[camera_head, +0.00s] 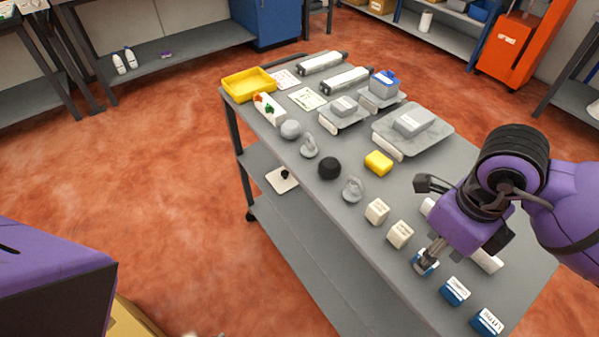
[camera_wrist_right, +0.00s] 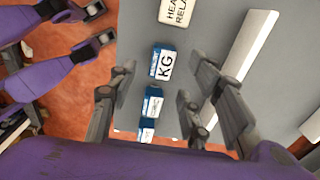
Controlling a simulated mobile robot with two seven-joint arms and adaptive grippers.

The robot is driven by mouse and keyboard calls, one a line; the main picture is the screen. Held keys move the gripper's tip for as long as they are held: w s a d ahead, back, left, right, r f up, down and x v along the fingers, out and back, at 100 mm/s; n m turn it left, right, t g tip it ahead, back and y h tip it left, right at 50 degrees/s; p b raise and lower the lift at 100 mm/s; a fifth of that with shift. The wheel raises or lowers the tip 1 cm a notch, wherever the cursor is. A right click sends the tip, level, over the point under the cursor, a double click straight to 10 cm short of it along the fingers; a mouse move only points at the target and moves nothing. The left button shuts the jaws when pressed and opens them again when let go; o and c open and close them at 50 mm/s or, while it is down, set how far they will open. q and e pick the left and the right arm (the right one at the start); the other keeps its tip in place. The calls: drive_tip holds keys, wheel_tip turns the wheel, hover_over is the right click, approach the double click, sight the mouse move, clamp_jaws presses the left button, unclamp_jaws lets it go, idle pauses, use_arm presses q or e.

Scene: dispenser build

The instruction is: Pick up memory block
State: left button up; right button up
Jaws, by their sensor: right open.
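Three blue-and-white blocks lie in a row along the near edge of the grey table. I cannot read which one is the memory block. The first block (camera_head: 424,264) is under my right gripper (camera_head: 430,257); the second block (camera_head: 454,291) and third block (camera_head: 487,322) lie nearer the front corner.
Two cream blocks (camera_head: 400,235) (camera_head: 377,211) lie just behind the blue row, one labelled as a relay. A long white bar (camera_head: 487,260) lies to the right. A yellow block (camera_head: 378,162), grey trays (camera_head: 440,131) and a yellow bin (camera_head: 235,90) are farther back.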

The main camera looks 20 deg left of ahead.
sight(419, 254)
wheel_tip(419, 254, down, 4)
drive_tip(key=shift+w+a+f, duration=0.1)
drive_tip(key=shift+a+f, duration=0.05)
use_arm(q)
drive_tip(key=shift+w+d+r+t, duration=0.1)
drive_tip(key=shift+w+r+t, duration=0.05)
drive_tip(key=shift+w+r, duration=0.35)
drive_tip(key=shift+w+d+r+t, duration=0.15)
drive_tip(key=shift+w+r, duration=0.1)
drive_tip(key=shift+w, duration=0.35)
drive_tip(key=shift+a, duration=0.1)
use_arm(e)
drive_tip(key=shift+c, duration=0.6)
use_arm(q)
drive_tip(key=shift+s+f, duration=0.2)
use_arm(e)
drive_tip(key=c, duration=1)
drive_tip(key=shift+o, duration=0.2)
